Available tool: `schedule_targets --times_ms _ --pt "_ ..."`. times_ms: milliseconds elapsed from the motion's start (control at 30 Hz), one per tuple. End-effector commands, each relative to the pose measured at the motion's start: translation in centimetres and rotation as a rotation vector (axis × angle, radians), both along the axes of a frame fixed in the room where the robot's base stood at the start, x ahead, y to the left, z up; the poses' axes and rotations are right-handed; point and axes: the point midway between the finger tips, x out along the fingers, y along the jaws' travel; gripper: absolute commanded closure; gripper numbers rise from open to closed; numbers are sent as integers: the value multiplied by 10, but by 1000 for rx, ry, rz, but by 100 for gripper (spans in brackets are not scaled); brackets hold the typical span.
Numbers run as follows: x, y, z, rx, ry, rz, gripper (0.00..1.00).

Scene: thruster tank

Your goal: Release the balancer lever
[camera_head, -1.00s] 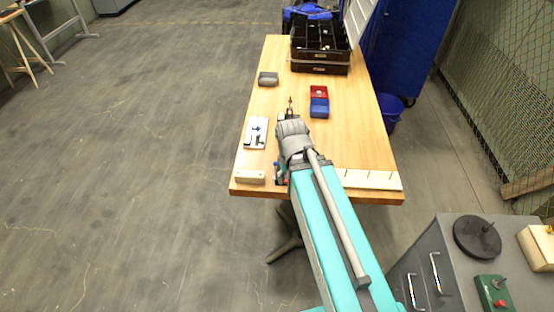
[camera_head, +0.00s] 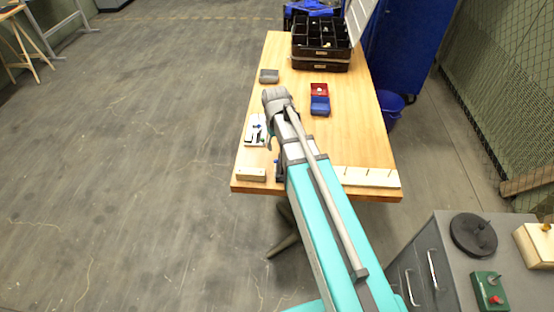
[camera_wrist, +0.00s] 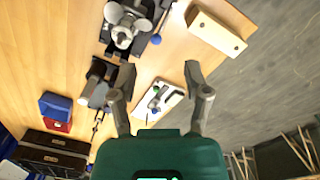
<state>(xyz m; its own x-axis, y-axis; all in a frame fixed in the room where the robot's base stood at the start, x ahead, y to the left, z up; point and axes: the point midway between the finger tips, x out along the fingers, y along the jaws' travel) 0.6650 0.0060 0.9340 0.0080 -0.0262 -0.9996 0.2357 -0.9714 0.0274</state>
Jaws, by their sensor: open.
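My gripper (camera_wrist: 160,73) is open and empty in the wrist view, its fingers spread above the table. A white plate (camera_wrist: 174,97) with a dark lever-like part and green and blue knobs shows between and beyond the fingers. This plate (camera_head: 250,139) is partly behind my arm in the head view. A black and grey device (camera_wrist: 124,32) with round discs and a blue ball is at the top. A smaller black device (camera_wrist: 98,82) with a blue ball is left of the gripper. I cannot tell for sure which part is the balancer lever.
A pale wooden block (camera_head: 251,174) lies at the table's near left corner. A red box (camera_head: 319,89) and a blue box (camera_head: 320,106) stand mid-table. The table's right side is mostly clear.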

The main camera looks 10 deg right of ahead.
Motion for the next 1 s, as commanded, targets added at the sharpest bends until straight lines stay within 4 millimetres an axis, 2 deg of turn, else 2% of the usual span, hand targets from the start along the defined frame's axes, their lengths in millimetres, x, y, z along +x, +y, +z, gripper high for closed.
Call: schedule_targets --times_ms 33,200,667,1000 --pt "17 0 4 -2 0 20 38" --pt "33 0 5 -7 0 57 38" --pt "32 0 4 -7 0 60 38" --pt "32 -1 -12 -7 0 59 38"
